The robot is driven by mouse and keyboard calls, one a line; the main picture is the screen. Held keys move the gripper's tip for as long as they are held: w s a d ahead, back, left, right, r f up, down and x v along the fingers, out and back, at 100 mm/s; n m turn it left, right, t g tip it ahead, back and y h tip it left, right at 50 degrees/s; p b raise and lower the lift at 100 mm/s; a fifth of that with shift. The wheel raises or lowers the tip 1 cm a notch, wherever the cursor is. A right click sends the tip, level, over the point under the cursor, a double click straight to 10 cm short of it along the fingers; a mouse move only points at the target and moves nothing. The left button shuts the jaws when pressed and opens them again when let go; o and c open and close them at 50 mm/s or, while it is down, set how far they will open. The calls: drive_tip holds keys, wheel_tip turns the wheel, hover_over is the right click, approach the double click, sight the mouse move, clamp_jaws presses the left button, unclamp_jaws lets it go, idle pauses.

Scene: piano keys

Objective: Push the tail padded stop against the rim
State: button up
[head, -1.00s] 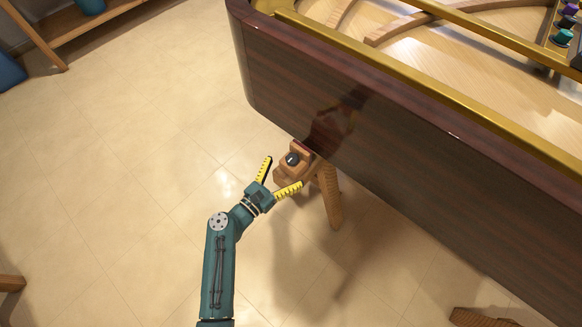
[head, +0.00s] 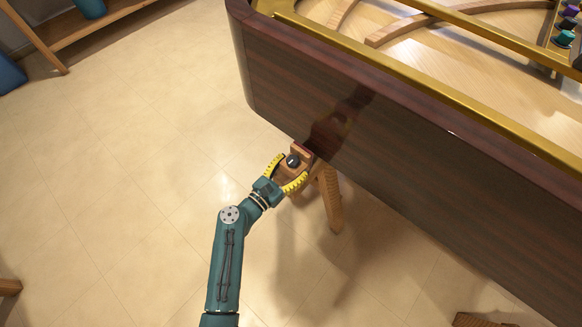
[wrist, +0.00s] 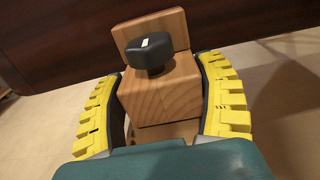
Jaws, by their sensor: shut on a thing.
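The padded stop is a wooden block (wrist: 160,92) with an upright wooden plate (wrist: 152,30) at its far end and a black knob (wrist: 149,54) with a white mark on top. In the head view the stop (head: 302,150) sits at the dark piano rim (head: 400,150), its reddish far face close to the rim. I cannot tell whether it touches. My gripper (head: 289,172) is shut on the block, with one yellow ribbed finger along each side. In the wrist view the fingers (wrist: 160,100) flank the block, and the rim (wrist: 60,35) fills the background.
A wooden leg (head: 330,198) stands below and right of the stop. A gold edge (head: 430,84) runs along the piano top. A wooden shelf (head: 100,30) stands at the upper left. The tiled floor (head: 130,170) at left is clear.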

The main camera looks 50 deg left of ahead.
drive_tip(key=w, duration=0.1)
drive_tip(key=w+b, duration=0.1)
drive_tip(key=w, duration=0.1)
drive_tip(key=shift+w+a, duration=0.2)
drive_tip(key=shift+w, duration=0.05)
drive_tip(key=shift+s, duration=0.15)
drive_tip(key=o, duration=1.2)
drive_tip(key=shift+o, duration=0.2)
drive_tip(key=s+d, duration=0.1)
drive_tip(key=s, duration=1.1)
drive_tip(key=shift+w+d, duration=0.1)
